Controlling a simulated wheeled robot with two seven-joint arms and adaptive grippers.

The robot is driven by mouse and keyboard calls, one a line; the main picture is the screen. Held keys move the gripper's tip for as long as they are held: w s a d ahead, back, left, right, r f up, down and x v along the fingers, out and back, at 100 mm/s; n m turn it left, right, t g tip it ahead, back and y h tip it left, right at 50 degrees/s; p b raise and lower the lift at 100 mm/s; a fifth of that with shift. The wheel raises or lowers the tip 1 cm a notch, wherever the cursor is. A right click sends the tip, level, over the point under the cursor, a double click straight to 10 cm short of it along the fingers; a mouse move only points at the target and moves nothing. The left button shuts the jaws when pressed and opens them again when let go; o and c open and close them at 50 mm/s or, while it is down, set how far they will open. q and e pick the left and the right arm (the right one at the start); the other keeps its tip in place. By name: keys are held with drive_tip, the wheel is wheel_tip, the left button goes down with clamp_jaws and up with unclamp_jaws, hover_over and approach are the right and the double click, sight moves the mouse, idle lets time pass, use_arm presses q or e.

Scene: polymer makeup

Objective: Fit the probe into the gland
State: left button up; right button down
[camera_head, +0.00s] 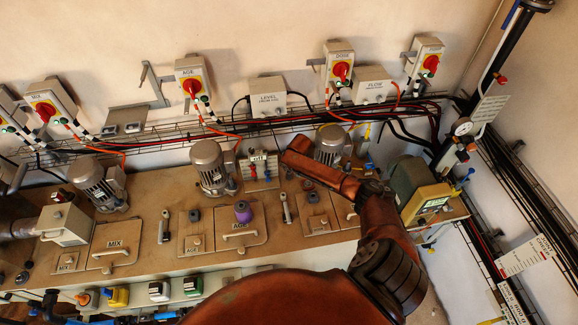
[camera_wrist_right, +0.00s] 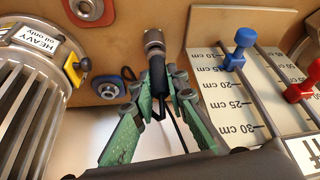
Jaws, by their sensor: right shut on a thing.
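My right gripper (camera_wrist_right: 158,92), with green fingers, is shut on the black probe (camera_wrist_right: 157,76) in the right wrist view. A thin black cable trails back from it. A knurled metal cylinder (camera_wrist_right: 153,42) is in line with the probe's far end; I cannot tell whether it is the probe's tip or a separate fitting. Two round fittings sit on the brown surface: one red-ringed (camera_wrist_right: 92,10), one blue-ringed (camera_wrist_right: 107,87). I cannot tell which thing is the gland. In the head view my right arm hides its gripper and the probe. My left gripper is not in view.
A ribbed motor (camera_wrist_right: 32,95) with a "HEAVY oil only" label stands close left of the gripper. A scale board (camera_wrist_right: 232,100) with blue and red sliders on rods is close right. The head view shows a brown bench (camera_head: 140,195) with motors, hatches and a grey-green machine (camera_head: 412,185).

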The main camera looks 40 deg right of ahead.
drive_tip(key=shift+f, duration=0.4)
drive_tip(key=c, duration=1.8)
unclamp_jaws()
drive_tip(key=v, duration=1.2)
drive_tip(key=shift+s, duration=0.1)
